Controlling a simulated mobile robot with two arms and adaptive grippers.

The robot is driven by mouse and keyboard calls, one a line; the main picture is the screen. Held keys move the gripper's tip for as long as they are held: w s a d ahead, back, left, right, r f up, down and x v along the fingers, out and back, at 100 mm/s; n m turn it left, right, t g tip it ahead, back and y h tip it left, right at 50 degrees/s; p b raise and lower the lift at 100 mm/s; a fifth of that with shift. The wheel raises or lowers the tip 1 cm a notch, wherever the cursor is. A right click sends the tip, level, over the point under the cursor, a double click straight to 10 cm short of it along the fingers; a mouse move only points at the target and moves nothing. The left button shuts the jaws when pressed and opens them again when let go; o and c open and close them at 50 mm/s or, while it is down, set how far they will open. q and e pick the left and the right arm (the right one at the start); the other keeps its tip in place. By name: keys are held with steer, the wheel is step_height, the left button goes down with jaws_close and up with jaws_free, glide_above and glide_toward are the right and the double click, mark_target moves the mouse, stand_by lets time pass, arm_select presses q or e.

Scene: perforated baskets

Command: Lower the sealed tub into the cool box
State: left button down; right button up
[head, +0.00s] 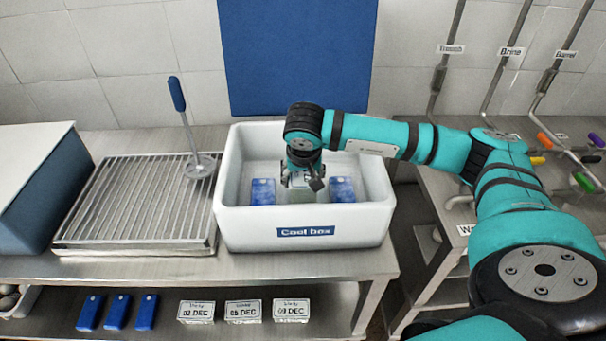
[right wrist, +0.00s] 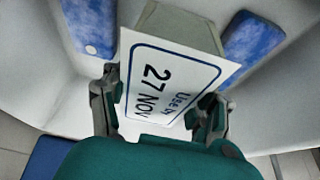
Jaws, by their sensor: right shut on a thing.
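The white cool box (head: 235,222) stands on the steel counter, open at the top, with its name on the front. A blue ice pack lies at the left inside (head: 263,186) and another at the right (head: 343,187). My right gripper (head: 302,182) reaches down into the box between them and is shut on the sealed tub. In the right wrist view the tub (right wrist: 185,27) carries a white label reading "Use by 27 NOV", between the fingers. In the head view the gripper hides most of the tub; I cannot tell whether it touches the box floor. My left gripper is not in view.
A slatted draining rack (head: 130,205) with a blue-handled plunger tool (head: 178,95) stands left of the box. Date-labelled tubs (head: 243,311) and blue packs (head: 117,312) sit on the shelf below. Labelled pipes (head: 505,75) rise at the right.

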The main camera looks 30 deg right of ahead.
steer(key=o, duration=2)
steer(key=shift+c, duration=0.2)
step_height(320, 180, up, 15)
steer(key=p, duration=0.8)
steer(key=shift+p, duration=0.35)
